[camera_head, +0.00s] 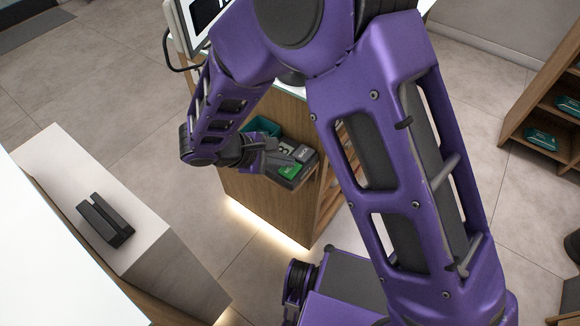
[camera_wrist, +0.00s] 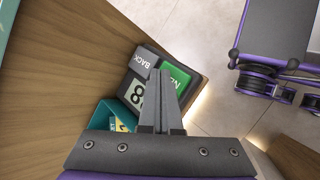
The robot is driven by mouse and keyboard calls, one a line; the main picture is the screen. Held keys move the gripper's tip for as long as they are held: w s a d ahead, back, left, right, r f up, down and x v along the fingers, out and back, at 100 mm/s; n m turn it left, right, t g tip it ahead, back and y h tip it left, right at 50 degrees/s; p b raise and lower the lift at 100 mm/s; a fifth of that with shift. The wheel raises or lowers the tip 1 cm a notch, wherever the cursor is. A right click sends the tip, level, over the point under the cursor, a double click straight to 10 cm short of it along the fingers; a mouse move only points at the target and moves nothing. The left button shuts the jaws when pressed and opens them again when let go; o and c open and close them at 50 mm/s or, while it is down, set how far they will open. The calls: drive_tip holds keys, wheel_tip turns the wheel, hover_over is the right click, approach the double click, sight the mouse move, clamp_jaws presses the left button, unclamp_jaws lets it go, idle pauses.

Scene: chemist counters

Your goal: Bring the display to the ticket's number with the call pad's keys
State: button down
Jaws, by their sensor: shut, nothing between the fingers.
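The call pad (camera_head: 283,182) sits on the wooden counter's ledge, partly behind my gripper (camera_head: 266,150). In the wrist view it has a grey BACK key (camera_wrist: 146,61) and a green key (camera_wrist: 181,77) whose word is partly covered. The green key also shows in the head view (camera_head: 288,171). I cannot make out a ticket number.
A teal tray (camera_wrist: 103,112) with a yellow and blue item stands beside the pad. A pale counter (camera_head: 150,215) with a black device (camera_head: 105,218) is at left. A wooden shelf (camera_head: 545,115) stands at right.

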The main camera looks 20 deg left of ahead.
sight(284, 169)
drive_tip(key=shift+f+b, duration=0.45)
drive_tip(key=shift+b, duration=0.05)
idle(0.4)
drive_tip(key=shift+r, duration=0.15)
drive_tip(key=shift+r+p, duration=0.45)
drive_tip(key=shift+r, duration=0.3)
drive_tip(key=shift+r+p, duration=1.5)
drive_tip(key=shift+r, duration=1)
drive_tip(key=shift+a, duration=0.1)
